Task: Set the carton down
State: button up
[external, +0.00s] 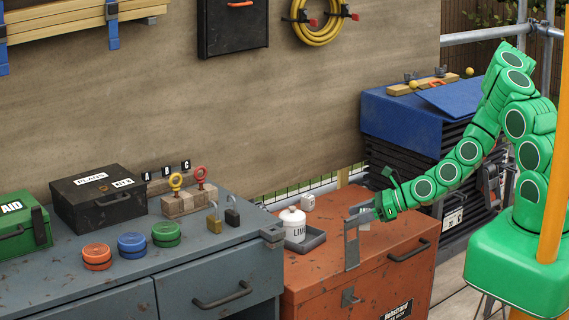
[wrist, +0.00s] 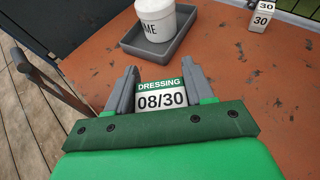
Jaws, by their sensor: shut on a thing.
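The carton (wrist: 161,97) is white with a green band reading DRESSING and the print 08/30. It sits between the two grey fingers of my gripper (wrist: 161,88), which is shut on it. In the external view the carton (external: 364,223) is a small white patch, partly hidden by my gripper (external: 368,213). It is over the front part of the orange chest top (external: 330,262). I cannot tell whether its underside touches the top.
A white lime pot (external: 293,225) stands in a grey tray (external: 311,241), left of my gripper. A small white carton marked 30 (wrist: 262,18) stands farther back on the chest. A grey metal bracket (external: 352,250) is close by at the front edge. The right of the top is clear.

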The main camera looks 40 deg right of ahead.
jog(key=shift+f, duration=2.35)
jog(key=shift+f, duration=0.1)
jog(key=o, duration=1)
